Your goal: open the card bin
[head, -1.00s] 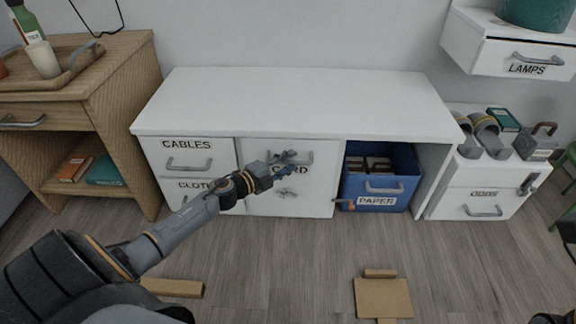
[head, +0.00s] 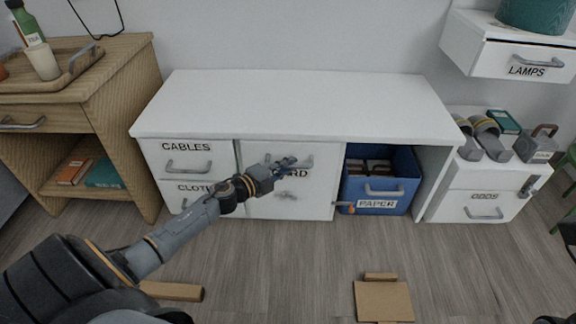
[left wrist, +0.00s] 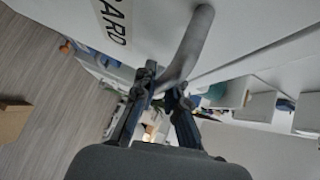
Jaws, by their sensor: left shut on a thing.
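The card bin (head: 310,200) is a white front in the middle of the desk, level with its neighbours, with a grey bar handle near its top. Its "CARD" label is partly hidden behind my left gripper (head: 288,163). That gripper is shut on the handle. In the left wrist view the curved grey handle (left wrist: 188,45) runs down between the two fingers of my left gripper (left wrist: 166,88), beside the label on the white front (left wrist: 85,18). My right gripper is not in view.
White drawers marked "CABLES" (head: 165,161) and "CLOTH" lie left of the card bin. A blue "PAPER" bin (head: 408,195) is to its right. Cardboard pieces (head: 384,302) lie on the floor in front. The floor just below the card bin looks clear.

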